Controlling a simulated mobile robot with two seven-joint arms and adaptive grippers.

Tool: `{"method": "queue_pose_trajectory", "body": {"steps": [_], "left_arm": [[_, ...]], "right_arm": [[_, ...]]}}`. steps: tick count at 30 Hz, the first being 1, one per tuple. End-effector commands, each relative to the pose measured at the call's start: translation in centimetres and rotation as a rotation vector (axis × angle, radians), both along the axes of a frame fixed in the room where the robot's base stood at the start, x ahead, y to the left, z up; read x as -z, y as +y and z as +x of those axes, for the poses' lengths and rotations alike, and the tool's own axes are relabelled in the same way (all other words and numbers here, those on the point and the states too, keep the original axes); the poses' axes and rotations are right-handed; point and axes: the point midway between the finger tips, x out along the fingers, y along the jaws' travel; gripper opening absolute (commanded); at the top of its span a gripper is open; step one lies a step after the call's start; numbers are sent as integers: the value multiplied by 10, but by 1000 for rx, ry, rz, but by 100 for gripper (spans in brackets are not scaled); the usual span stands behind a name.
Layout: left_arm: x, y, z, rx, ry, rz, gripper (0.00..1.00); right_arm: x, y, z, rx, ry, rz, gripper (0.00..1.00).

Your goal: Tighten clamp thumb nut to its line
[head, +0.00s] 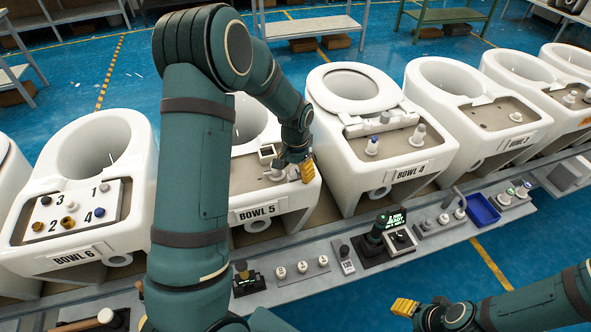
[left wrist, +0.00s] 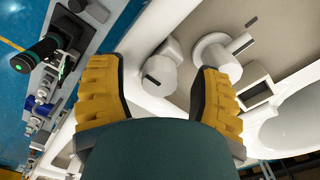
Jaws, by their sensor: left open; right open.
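My left gripper (head: 302,168) is low over the deck of Bowl 5 (head: 262,213). In the left wrist view its yellow fingers (left wrist: 160,75) are open and apart. A white round knob (left wrist: 162,70) with a dark line mark shows between and beyond the fingertips; I cannot tell whether they touch it. Beside it is a white round fitting (left wrist: 216,60) with a short post and a dark line. I cannot tell for sure which one is the clamp thumb nut. In the head view the arm and gripper partly hide these fittings. My right gripper (head: 405,307) is open and empty at the lower right, over the floor.
Bowl 4 (head: 408,173) stands close on the right, and Bowl 6 (head: 77,255) on the left. A ledge in front carries several small fittings, a dark device with a green display (head: 378,228) and a blue tray (head: 482,210). A small square frame (left wrist: 254,94) is near the fittings.

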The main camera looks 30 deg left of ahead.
Motion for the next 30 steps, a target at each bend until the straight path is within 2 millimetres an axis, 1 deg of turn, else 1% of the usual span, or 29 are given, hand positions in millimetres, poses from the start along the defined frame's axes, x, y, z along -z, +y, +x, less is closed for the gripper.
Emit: {"method": "queue_pose_trajectory", "body": {"steps": [5, 12, 15, 18, 21, 24, 30], "left_arm": [[-20, 0, 1, 0, -5, 0, 65], [-69, 0, 1, 0, -5, 0, 65], [-88, 0, 1, 1, -5, 0, 65], [-102, 0, 1, 0, -4, 1, 65], [-112, 0, 1, 0, -2, 0, 65], [-118, 0, 0, 0, -1, 0, 65], [-119, 0, 0, 1, -1, 0, 65]], "right_arm": [[0, 0, 0, 0, 0, 0, 51], [0, 0, 0, 0, 0, 0, 51], [0, 0, 0, 0, 0, 0, 51], [0, 0, 0, 0, 0, 0, 51], [0, 0, 0, 0, 0, 0, 51], [0, 0, 0, 0, 0, 0, 51], [0, 0, 0, 0, 0, 0, 51]]}}
